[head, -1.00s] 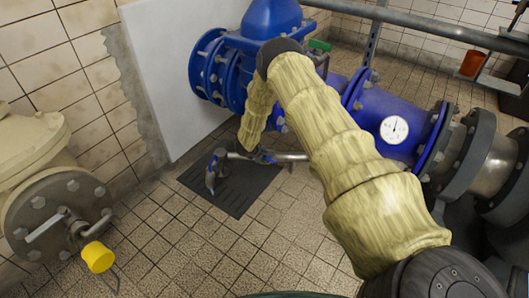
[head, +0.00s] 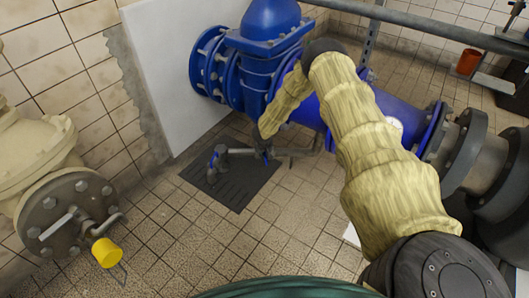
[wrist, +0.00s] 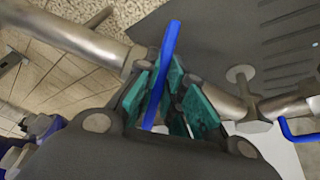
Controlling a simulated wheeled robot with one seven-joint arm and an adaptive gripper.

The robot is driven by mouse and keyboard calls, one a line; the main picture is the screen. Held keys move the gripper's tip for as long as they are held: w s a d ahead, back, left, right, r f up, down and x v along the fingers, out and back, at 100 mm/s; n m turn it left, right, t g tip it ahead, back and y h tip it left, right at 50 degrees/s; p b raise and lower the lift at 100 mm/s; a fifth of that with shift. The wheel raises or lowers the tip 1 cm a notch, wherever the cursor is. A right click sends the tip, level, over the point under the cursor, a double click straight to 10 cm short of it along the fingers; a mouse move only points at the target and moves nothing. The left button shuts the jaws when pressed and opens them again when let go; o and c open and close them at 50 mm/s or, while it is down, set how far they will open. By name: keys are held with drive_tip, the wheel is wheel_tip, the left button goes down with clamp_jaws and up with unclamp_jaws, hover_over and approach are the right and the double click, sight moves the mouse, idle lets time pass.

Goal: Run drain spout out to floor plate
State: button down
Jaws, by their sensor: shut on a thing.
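That end stands over the dark slotted floor plate (head: 235,190). My gripper (head: 263,155) is at the spout's middle, small and partly hidden by my sleeved arm in the head view. In the wrist view my gripper (wrist: 165,100) has its green pads shut on a blue lever (wrist: 170,60). The metal pipe (wrist: 90,38) passes behind the fingers. The plate (wrist: 240,40) also shows there.
A cream valve with a yellow cap (head: 107,252) is at left. A white panel (head: 175,70) leans at the wall. Tiled floor in front is clear.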

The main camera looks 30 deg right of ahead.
drive_tip(key=shift+m, duration=0.7)
drive_tip(key=shift+y, duration=0.3)
drive_tip(key=c, duration=1.5)
unclamp_jaws()
drive_tip(key=shift+r, duration=0.1)
drive_tip(key=shift+s+v, duration=0.15)
drive_tip(key=shift+v, duration=2.75)
drive_tip(key=shift+s+v, duration=0.1)
drive_tip(key=shift+v, duration=2.85)
